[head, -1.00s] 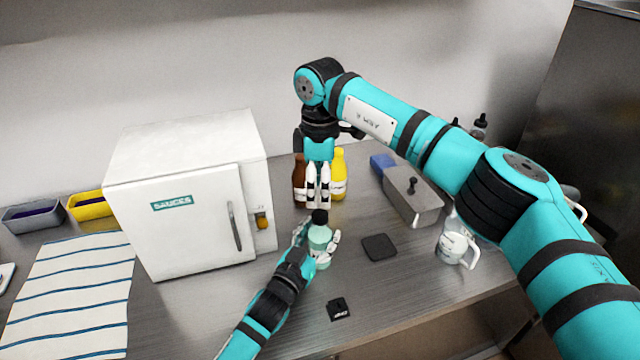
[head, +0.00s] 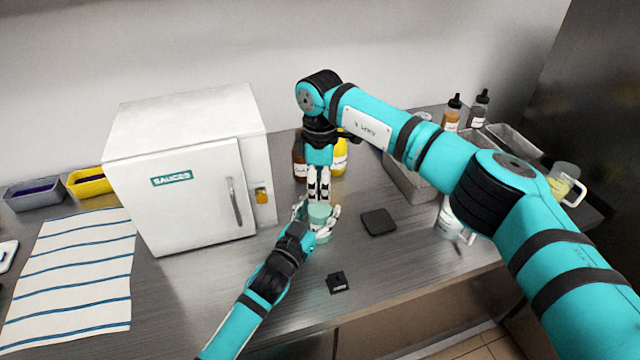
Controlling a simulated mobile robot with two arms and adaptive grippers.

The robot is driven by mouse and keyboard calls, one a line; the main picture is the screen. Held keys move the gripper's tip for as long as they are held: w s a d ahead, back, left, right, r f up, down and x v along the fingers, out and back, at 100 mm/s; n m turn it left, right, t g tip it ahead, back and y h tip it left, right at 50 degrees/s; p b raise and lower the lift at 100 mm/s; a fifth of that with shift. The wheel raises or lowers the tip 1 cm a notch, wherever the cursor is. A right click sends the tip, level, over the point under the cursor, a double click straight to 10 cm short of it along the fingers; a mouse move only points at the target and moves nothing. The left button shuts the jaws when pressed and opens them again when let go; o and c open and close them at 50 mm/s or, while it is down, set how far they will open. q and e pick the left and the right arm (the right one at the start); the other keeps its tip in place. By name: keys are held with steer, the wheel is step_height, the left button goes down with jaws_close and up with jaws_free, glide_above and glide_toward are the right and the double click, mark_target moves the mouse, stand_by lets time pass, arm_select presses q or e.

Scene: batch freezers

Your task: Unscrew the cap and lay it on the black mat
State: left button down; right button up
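A pale green bottle (head: 319,211) stands upright on the steel counter in front of the white cabinet. My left gripper (head: 319,222) is shut around the bottle's body from the front. My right gripper (head: 319,196) points straight down over the bottle, its fingertips at the bottle's top. The black cap is hidden behind the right fingers, so I cannot tell whether they grip it or only stand around it. The black mat (head: 378,222) lies flat and empty on the counter, right of the bottle.
The white "SAUCES" cabinet (head: 190,190) stands to the left. Brown (head: 299,162) and yellow (head: 340,158) bottles stand behind my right gripper. A small black labelled piece (head: 338,282) lies near the front edge. A striped cloth (head: 72,275) lies at left. A jug (head: 565,183) is at far right.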

jaws_close()
steer(key=n, duration=1.9)
steer(key=shift+r+n, duration=0.1)
steer(key=shift+n, duration=0.2)
steer(key=n, duration=0.4)
steer(key=shift+n, duration=0.3)
steer(key=n, duration=1.7)
steer(key=shift+n, duration=0.3)
steer(key=n, duration=0.6)
steer(key=shift+n, duration=0.3)
steer(key=n, duration=0.5)
steer(key=shift+r+n, duration=0.1)
steer(key=shift+n, duration=0.2)
steer(key=shift+r, duration=0.15)
